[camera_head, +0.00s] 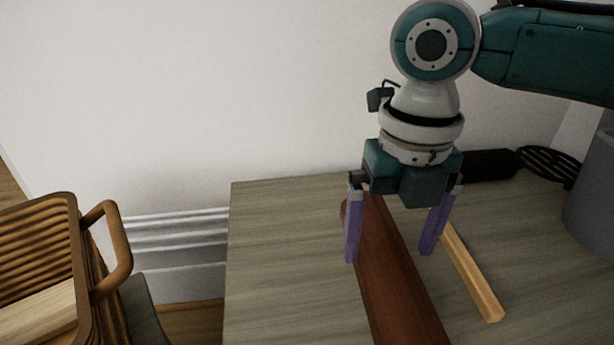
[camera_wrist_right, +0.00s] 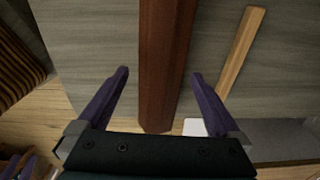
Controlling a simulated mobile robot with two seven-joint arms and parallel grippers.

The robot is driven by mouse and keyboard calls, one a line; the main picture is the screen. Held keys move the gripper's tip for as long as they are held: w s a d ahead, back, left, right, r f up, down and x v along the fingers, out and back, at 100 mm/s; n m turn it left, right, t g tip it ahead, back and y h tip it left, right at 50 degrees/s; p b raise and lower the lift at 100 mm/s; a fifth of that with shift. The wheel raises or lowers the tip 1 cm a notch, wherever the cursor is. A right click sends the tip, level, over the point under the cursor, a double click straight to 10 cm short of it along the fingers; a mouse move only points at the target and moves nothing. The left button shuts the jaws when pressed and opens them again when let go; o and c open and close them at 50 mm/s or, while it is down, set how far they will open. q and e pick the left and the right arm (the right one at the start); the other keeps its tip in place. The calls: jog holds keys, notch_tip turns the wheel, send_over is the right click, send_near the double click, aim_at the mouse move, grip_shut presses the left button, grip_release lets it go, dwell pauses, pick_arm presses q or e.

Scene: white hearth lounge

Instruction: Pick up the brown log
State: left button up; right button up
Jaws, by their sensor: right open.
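The brown log (camera_head: 394,281) is a long reddish-brown piece lying on the grey wooden table, running from the gripper toward the front edge of the head view. My right gripper (camera_head: 391,256) is open and points down, with its two purple fingers on either side of the log's far part. In the right wrist view the log (camera_wrist_right: 165,66) passes between the open fingers (camera_wrist_right: 158,82), with a gap on both sides. I cannot tell how high the fingertips are above the table. My left gripper is not in view.
A thin light wooden stick (camera_head: 472,273) lies right of the log, close to the right finger. A black slotted utensil (camera_head: 549,163) and a grey cylindrical container (camera_head: 592,195) are at the right. A slatted wooden basket (camera_head: 72,262) with a handle stands left, beyond the table (camera_head: 280,265).

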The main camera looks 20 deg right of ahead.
aim_at(389, 253)
notch_tip(389, 253, down, 6)
jog(key=b, duration=0.4)
jog(key=shift+d+r+b, duration=0.15)
jog(key=shift+r+b, duration=0.05)
jog(key=shift+b, duration=0.1)
jog(key=shift+r, duration=0.1)
jog(key=c, duration=1.3)
jog(key=shift+w+r, duration=0.1)
grip_shut()
